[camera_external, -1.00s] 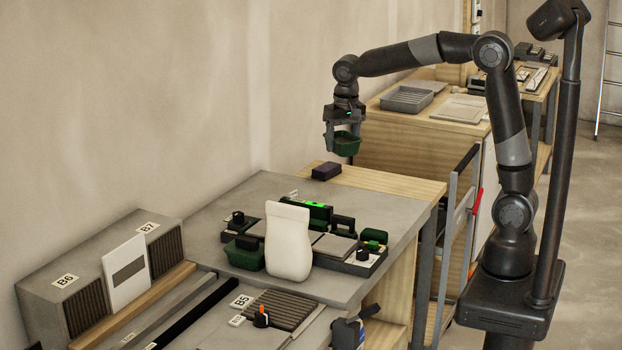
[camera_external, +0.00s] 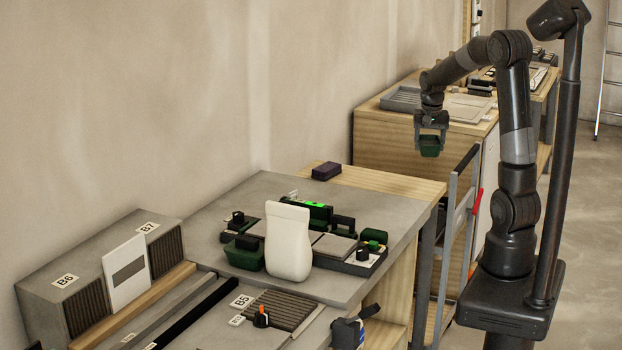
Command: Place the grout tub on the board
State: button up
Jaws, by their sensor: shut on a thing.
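My gripper (camera_external: 431,137) is shut on a small dark green tub (camera_external: 430,151), which looks like the grout tub. It holds the tub upright in the air, in front of the far wooden cabinet in this view. A flat pale board (camera_external: 466,108) lies on top of that cabinet, up and right of my gripper in the picture. My arm covers part of it. Another dark green tub (camera_external: 244,256) stands on the near grey worktop, left of a white bag.
The far cabinet (camera_external: 385,146) also carries a grey ribbed tray (camera_external: 397,101). The near worktop (camera_external: 258,190) holds the white bag (camera_external: 288,240) and several tools. A rail (camera_external: 452,225) stands beside my base.

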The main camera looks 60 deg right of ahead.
jog(key=shift+s+d+f, duration=0.1)
jog(key=shift+s+d, duration=0.2)
jog(key=shift+w+a+f, duration=0.15)
jog(key=shift+w+f, duration=0.05)
jog(key=shift+f, duration=0.05)
send_over(395, 188)
notch_tip(395, 188, down, 7)
jog(key=shift+r, duration=0.15)
jog(key=shift+f, duration=1.9)
jog(key=shift+f, duration=0.15)
jog(key=o, duration=1.1)
jog(key=shift+o, duration=0.2)
